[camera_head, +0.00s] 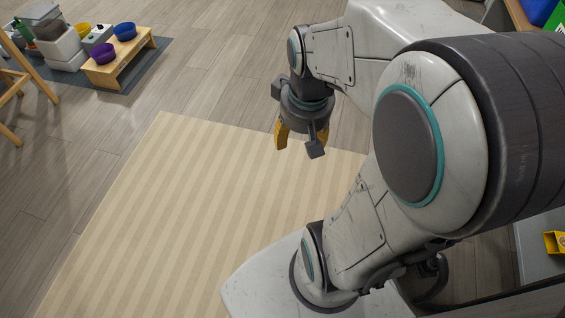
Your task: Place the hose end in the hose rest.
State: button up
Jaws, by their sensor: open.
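My gripper (302,146) hangs in the upper middle of the head view, fingers pointing down and apart, with nothing between them. It is above the floor near the far edge of the striped rug. I cannot make out the hose end or the hose rest in this view. My own arm covers much of the right side and may hide things behind it.
A beige striped rug (180,215) covers the middle floor. At the upper left, a wooden stand (137,63) holds a purple bowl (104,54) and a blue bowl (125,31). Wooden legs (12,84) stand at the left edge. A yellow object (555,242) lies at the right edge.

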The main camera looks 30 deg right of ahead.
jog(key=s+a+r+n, duration=0.1)
jog(key=s+a, duration=0.4)
jog(key=a, duration=0.2)
jog(key=shift+a+r+n+y, duration=0.2)
jog(key=shift+r+n+y, duration=0.1)
jog(key=shift+n, duration=0.1)
jog(key=shift+r, duration=0.15)
